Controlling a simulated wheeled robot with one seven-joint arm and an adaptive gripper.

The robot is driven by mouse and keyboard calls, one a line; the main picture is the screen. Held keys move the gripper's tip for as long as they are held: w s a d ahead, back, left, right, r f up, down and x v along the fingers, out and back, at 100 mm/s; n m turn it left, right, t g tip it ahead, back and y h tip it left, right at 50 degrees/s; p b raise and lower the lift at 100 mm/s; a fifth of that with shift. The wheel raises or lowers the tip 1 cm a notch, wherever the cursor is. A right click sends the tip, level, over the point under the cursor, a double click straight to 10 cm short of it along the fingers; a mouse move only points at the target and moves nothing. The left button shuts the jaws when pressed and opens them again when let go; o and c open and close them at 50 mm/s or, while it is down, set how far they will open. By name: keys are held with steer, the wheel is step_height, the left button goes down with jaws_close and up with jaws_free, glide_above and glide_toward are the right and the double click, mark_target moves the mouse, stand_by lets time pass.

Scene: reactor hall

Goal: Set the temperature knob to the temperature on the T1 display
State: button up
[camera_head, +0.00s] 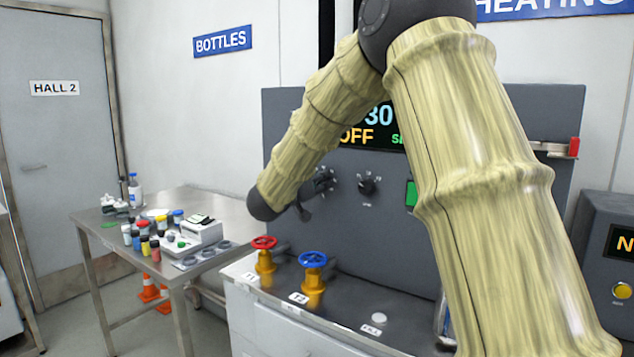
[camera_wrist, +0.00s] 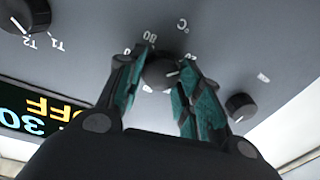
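The dark round temperature knob (camera_wrist: 159,73) is in the middle of the wrist view, with a white pointer mark and a °C scale beside it; an 80 is readable. My gripper (camera_wrist: 164,62) has one teal-padded finger on each side of the knob, with the fingertips apparently against it. In the head view my gripper (camera_head: 316,192) is at the left of the grey panel (camera_head: 285,110). The display (camera_head: 380,124) shows 30 and OFF; my arm covers part of it, and no T1 reading is legible.
A knob labelled T1 and T2 (camera_wrist: 27,13) and a smaller knob (camera_wrist: 240,106) flank the temperature knob. Below the panel stand a red valve (camera_head: 264,250) and a blue valve (camera_head: 313,266). A steel table (camera_head: 185,205) with bottles is at the left.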

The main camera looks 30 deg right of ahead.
steer(key=shift+c, duration=1.3)
steer(key=shift+f+m+h+b, duration=0.15)
steer(key=shift+m+h+b, duration=0.25)
steer(key=shift+m+b, duration=3.05)
steer(key=shift+m+p, duration=0.9)
steer(key=shift+m, duration=0.25)
steer(key=o, duration=1)
steer(key=shift+s, duration=0.1)
steer(key=shift+o, duration=0.2)
